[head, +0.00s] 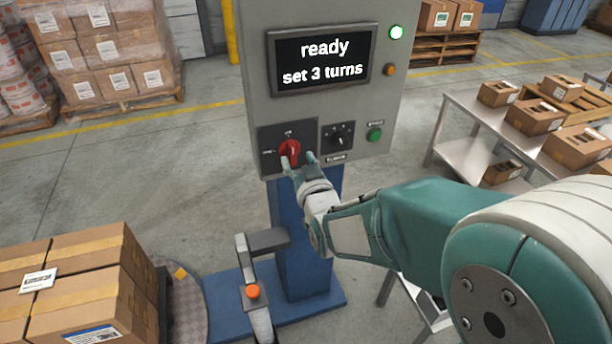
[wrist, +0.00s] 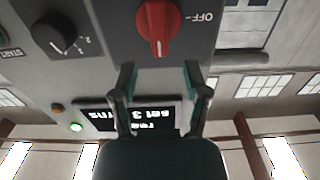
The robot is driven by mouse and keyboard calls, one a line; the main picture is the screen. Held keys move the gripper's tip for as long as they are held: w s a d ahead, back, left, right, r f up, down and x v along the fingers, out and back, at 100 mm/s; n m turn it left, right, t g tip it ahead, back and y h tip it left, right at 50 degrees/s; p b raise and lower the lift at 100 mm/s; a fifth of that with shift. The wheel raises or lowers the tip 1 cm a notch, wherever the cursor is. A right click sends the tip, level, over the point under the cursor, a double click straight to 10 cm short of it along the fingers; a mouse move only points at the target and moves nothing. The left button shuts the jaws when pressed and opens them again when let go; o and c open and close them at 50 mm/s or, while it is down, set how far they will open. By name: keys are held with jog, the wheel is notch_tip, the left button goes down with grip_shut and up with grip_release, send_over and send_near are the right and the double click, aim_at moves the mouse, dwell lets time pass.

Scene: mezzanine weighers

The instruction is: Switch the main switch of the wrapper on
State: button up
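The main switch is a red rotary knob (head: 290,149) on the lower left of the grey control panel (head: 255,50). Its handle points up toward the upper label, away from the OFF label at its left. The wrist view is upside down; there the red knob (wrist: 160,27) has its white-marked end pointing down. The display (head: 319,61) is lit and reads "ready" and "set 3 turns". My gripper (head: 298,160) is just in front of and below the knob. In the wrist view its two fingers (wrist: 160,75) are apart with nothing between them.
A black dial (head: 338,136) and a green button (head: 375,135) sit right of the knob. The upper lamp (head: 396,32) glows green. A metal table (head: 462,155) with boxes stands right.

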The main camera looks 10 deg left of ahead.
jog(key=v, duration=0.6)
jog(key=shift+s, duration=0.25)
jog(key=shift+d, duration=0.1)
jog(key=s+d+r+m+g+h, duration=0.1)
jog(key=d+m+g+h, duration=0.15)
jog(key=d, duration=0.45)
jog(key=s+d+m+g+h, duration=0.15)
jog(key=d+h, duration=0.25)
jog(key=d, duration=0.4)
jog(key=s+d+m+g+h, duration=0.2)
jog(key=s+d+g, duration=0.3)
jog(key=s+d, duration=0.6)
jog(key=s+h, duration=0.1)
jog(key=s, duration=0.3)
jog(key=shift+s+r+g, duration=0.2)
jog(key=shift+g, duration=0.1)
